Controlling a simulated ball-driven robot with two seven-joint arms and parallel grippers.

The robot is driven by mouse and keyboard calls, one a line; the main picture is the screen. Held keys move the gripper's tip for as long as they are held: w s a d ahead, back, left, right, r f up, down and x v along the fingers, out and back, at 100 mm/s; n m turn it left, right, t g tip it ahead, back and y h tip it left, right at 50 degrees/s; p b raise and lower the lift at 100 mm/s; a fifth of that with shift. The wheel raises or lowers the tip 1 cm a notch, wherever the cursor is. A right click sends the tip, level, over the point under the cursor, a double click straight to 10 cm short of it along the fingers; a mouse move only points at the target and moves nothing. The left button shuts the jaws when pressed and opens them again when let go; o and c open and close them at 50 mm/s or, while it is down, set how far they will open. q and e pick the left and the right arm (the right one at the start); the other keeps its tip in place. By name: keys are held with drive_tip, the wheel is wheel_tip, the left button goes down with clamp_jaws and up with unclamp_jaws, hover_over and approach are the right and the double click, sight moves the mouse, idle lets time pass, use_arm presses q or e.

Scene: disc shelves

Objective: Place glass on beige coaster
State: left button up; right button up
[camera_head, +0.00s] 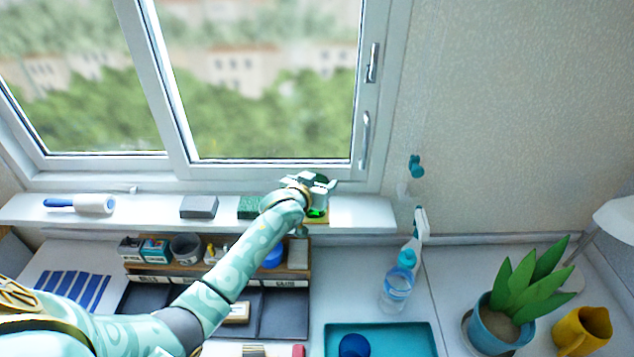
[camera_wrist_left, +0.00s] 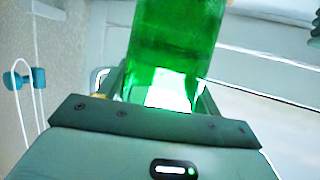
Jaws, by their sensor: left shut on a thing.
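A transparent green glass (camera_head: 316,212) is at the windowsill, mostly covered by my left gripper (camera_head: 319,184) in the head view. The gripper is shut on the glass. In the left wrist view the green glass (camera_wrist_left: 178,45) rises upward between the fingers, and its lower part is hidden behind the gripper body. A small beige edge, probably the beige coaster (camera_head: 324,220), shows right under the glass. I cannot tell whether the glass touches it. My right gripper is not in view.
Below are an organizer shelf (camera_head: 297,268), a spray bottle (camera_head: 398,285), a teal tray (camera_head: 400,335) and a potted plant (camera_head: 510,300). The sill's right end is clear.

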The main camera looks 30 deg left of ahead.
use_arm(q)
drive_tip(key=o, duration=1.6)
drive_tip(key=shift+f, duration=0.1)
drive_tip(key=shift+o, duration=0.2)
drive_tip(key=shift+s+r, duration=0.3)
drive_tip(key=p+v, duration=0.3)
drive_tip(key=v, duration=0.8)
drive_tip(key=shift+s, duration=0.2)
